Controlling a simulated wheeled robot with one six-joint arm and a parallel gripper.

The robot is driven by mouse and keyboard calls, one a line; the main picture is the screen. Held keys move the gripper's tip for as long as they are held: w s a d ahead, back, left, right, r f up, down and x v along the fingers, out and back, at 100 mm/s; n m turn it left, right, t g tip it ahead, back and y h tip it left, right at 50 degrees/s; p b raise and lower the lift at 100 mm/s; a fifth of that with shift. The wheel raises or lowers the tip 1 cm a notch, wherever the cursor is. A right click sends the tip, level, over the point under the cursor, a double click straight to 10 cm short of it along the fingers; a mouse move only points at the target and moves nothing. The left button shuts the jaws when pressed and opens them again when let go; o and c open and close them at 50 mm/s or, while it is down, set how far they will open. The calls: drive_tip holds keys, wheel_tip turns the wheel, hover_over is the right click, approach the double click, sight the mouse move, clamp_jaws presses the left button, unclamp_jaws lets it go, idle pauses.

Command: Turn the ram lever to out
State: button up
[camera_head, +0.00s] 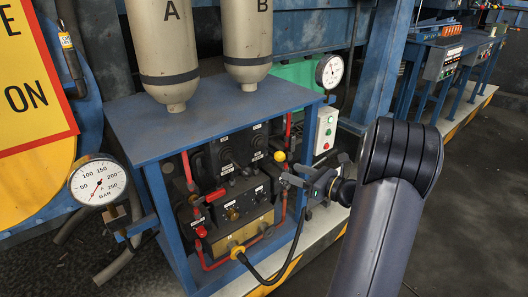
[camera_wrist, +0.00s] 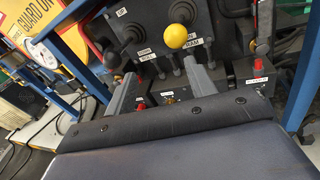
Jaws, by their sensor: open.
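The lever with a yellow ball knob (camera_wrist: 180,37) rises from the dark control panel. A small label beside it appears to read RAM. The yellow knob also shows in the head view (camera_head: 280,156). My gripper (camera_wrist: 166,70) is open and empty, its two grey fingers pointing at the panel. In the wrist view the knob lies just beyond the fingertips, nearer the right finger, with a gap between. In the head view my gripper (camera_head: 299,176) is just right of and below the knob. The lever's shaft is mostly hidden behind its knob.
A second lever with a black knob (camera_wrist: 113,59) stands left of the yellow one. A blue frame (camera_head: 160,205) surrounds the panel. Red-handled valves (camera_head: 215,195), a gauge (camera_head: 98,182) and a black hose (camera_head: 290,245) are close by. Open floor lies at the right.

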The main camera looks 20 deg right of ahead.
sight(275, 153)
drive_tip(key=shift+m+t+h, duration=0.4)
drive_tip(key=shift+m+t, duration=0.1)
drive_tip(key=shift+m, duration=0.2)
drive_tip(key=w, duration=0.3)
drive_tip(key=w+a, duration=0.1)
drive_tip(key=w, duration=0.2)
drive_tip(key=w+a+b, duration=0.1)
drive_tip(key=w, duration=0.3)
drive_tip(key=shift+a+r, duration=0.2)
drive_tip(key=shift+r, duration=0.15)
drive_tip(key=shift+c, duration=0.4)
clamp_jaws()
